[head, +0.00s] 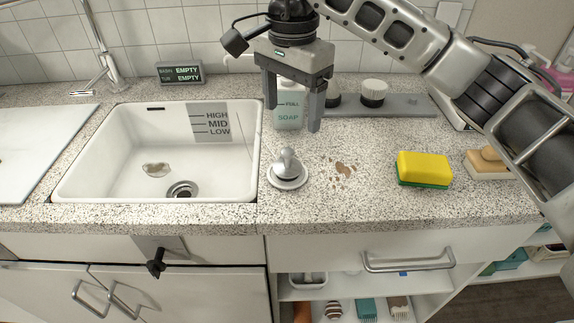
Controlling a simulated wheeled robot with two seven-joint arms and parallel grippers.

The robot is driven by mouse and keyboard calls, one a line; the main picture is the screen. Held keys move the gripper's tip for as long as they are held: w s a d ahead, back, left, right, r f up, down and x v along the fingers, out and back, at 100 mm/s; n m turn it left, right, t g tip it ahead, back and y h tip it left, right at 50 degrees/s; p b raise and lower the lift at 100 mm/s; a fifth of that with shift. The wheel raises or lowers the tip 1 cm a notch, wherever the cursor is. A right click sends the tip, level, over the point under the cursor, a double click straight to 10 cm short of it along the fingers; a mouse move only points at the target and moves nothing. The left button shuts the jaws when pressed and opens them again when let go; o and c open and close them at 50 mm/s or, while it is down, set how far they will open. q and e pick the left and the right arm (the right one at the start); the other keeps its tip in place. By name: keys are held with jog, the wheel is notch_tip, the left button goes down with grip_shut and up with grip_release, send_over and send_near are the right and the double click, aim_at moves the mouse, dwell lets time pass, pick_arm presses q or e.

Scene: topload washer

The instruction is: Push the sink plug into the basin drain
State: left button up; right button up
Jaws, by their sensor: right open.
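The sink plug (288,173), a silver disc with an upright knob, sits on the speckled counter just right of the basin. The white basin (90,170) is at the left and looks empty of water, with a brown stain on its floor. Its round metal drain (183,189) is open near the front of the basin floor. My right gripper (293,116) is open and empty, fingers pointing down, above the counter behind the plug and in front of the soap bottle. My left gripper is not in view.
A soap bottle (289,106) stands behind my right gripper. A yellow-green sponge (424,169), a wooden brush (489,163) and brown crumbs (343,169) lie to the right. The faucet (105,60) rises behind the basin. A small display (180,74) reads EMPTY twice.

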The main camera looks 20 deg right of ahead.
aim_at(287, 151)
notch_tip(287, 151, down, 6)
jog(key=shift+r+p, duration=0.1)
jog(key=shift+p, duration=0.25)
jog(key=shift+s+a+f+p, duration=0.1)
jog(key=shift+f+p, duration=0.1)
jog(key=shift+f, duration=0.65)
jog(key=shift+w+a+f+p, duration=0.15)
jog(key=shift+f+p, duration=0.1)
jog(key=shift+f, duration=0.6)
jog(key=shift+s+a+f+p, duration=0.1)
jog(key=shift+s+f+p, duration=0.1)
jog(key=shift+f, duration=0.65)
jog(key=c, duration=1)
